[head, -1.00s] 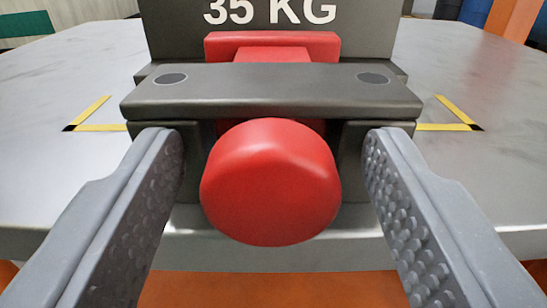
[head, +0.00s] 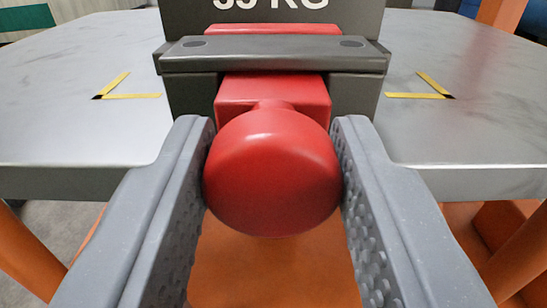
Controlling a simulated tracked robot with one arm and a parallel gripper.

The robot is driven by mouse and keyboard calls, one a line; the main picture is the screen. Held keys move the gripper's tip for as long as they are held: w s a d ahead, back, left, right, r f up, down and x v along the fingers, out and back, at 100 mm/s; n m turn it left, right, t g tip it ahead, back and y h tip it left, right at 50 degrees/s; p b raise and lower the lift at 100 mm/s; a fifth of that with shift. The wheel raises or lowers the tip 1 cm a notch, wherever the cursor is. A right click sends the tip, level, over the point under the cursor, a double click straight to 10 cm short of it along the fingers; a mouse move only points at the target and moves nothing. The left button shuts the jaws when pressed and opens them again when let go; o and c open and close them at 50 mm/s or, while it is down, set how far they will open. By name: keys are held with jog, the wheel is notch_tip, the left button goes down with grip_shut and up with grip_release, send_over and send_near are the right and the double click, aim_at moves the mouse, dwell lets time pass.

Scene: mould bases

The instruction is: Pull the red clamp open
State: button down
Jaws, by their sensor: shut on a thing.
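The red clamp shows as a round red knob (head: 272,175) on a red bar (head: 272,92) that runs under a dark grey bridge. My gripper (head: 273,165) is shut on the knob, with one ridged grey finger against its left side and one against its right. The bar sticks out toward me from under the bridge (head: 272,56). A red end of the clamp (head: 272,29) shows behind the bridge, against the dark block (head: 350,15) with white lettering. The lettering is cut off at the top edge.
The block stands at the front edge of a grey metal table (head: 90,60). Yellow corner marks (head: 130,95) lie on the table at both sides. Orange framework (head: 270,265) shows below the table. The tabletop on both sides is clear.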

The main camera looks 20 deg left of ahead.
jog(key=shift+d, duration=0.15)
jog(key=c, duration=1)
grip_release()
jog(key=p+v, duration=0.3)
jog(key=v, duration=1)
jog(key=shift+s, duration=0.35)
